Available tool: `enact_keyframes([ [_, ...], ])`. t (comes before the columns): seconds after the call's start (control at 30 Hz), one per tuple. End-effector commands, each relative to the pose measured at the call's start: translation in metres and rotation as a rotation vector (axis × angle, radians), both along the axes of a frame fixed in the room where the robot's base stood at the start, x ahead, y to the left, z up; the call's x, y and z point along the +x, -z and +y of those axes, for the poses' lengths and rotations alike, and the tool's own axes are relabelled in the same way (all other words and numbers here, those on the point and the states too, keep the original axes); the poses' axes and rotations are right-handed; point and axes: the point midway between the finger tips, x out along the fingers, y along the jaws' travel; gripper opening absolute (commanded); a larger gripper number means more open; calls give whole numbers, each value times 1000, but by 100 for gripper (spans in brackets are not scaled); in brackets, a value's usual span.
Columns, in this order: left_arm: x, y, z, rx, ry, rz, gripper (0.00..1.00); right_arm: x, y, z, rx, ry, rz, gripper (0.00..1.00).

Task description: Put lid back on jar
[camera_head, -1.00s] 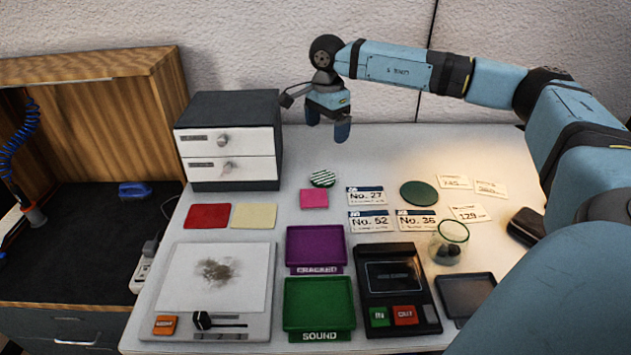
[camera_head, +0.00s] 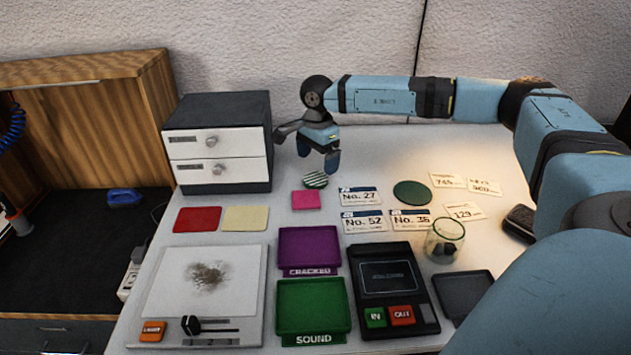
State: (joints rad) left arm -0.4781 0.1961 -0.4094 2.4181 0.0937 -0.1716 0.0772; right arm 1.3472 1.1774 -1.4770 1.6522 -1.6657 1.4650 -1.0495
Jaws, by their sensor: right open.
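A clear glass jar (camera_head: 445,241) with a green-tinted rim stands open at the right of the table, with a few dark pieces inside. A flat dark green disc (camera_head: 412,192) lies behind it, apart from the jar. A small round green-and-white striped piece (camera_head: 316,180) lies further left, behind the pink square. I cannot tell for sure which of the two round pieces is the lid. My right gripper (camera_head: 318,157) points down, open and empty, just above and behind the striped piece, not visibly touching it. My left gripper is out of view.
A two-drawer cabinet (camera_head: 218,143) stands left of my right gripper. Number cards (camera_head: 364,222) lie between the striped piece and the jar. A purple tray (camera_head: 310,248), a green tray (camera_head: 312,307) and a black device (camera_head: 388,285) fill the front. A dark tray (camera_head: 464,294) is beside the jar.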

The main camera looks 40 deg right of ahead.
Motion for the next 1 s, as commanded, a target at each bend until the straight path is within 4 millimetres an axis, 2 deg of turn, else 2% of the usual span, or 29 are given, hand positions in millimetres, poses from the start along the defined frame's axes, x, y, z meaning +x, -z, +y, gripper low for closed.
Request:
enact_keyframes([
  [0.17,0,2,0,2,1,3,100,0,1,0,0,0,0,94],
  [0.3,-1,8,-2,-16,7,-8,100,1,19,0,-1,0,1,94],
  [0.37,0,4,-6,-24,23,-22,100,1,30,1,-1,0,2,94],
  [0.53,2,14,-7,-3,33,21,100,1,49,0,0,1,1,94],
  [0.93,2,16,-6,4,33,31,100,1,52,1,0,1,0,94],
  [0.97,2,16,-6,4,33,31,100,1,52,1,0,1,0,89],
  [1.0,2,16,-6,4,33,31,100,1,52,1,0,1,0,80],
])
